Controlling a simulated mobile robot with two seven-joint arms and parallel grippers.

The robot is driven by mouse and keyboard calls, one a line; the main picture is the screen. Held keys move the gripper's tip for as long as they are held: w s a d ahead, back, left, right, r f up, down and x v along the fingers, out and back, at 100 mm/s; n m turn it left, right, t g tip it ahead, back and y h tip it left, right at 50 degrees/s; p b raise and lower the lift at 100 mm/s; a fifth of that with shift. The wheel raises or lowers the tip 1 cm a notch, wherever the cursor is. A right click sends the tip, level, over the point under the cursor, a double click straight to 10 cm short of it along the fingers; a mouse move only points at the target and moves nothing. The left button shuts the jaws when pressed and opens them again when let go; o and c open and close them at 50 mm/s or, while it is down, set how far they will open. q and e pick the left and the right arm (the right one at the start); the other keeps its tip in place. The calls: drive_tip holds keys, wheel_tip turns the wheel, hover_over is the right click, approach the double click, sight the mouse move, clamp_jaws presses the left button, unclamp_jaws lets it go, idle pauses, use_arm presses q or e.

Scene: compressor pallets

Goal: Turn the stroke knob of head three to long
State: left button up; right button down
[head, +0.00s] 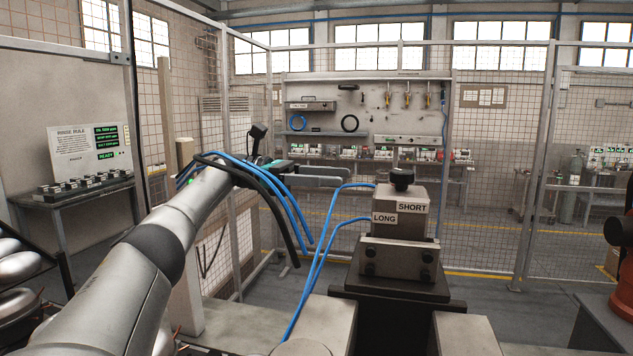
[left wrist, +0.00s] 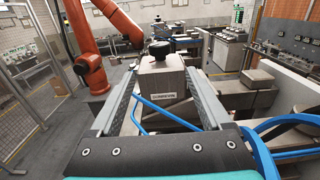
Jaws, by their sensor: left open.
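A black stroke knob (head: 402,178) sits on top of a grey metal head (head: 395,218) with a LONG label (head: 384,218) and a SHORT label (head: 412,208). No head number is readable, and I cannot tell which way the knob points. My left gripper (head: 345,177) is open and level, left of the knob at about its height, with a gap between. In the left wrist view the knob (left wrist: 160,50) lies ahead between the two open fingers (left wrist: 163,76), beyond their tips. Nothing is between the fingers. My right gripper is not in view.
Blue hoses (head: 325,240) run into the left side of the head. Pale blocks (left wrist: 232,94) stand right of it in the wrist view. An orange robot arm (left wrist: 88,45) stands beyond. A mesh fence (head: 490,200) closes the back. The space above the knob is clear.

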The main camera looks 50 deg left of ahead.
use_arm(q)
drive_tip(key=v, duration=0.2)
drive_tip(key=shift+s+a, duration=0.2)
drive_tip(key=shift+a, duration=0.1)
idle(0.6)
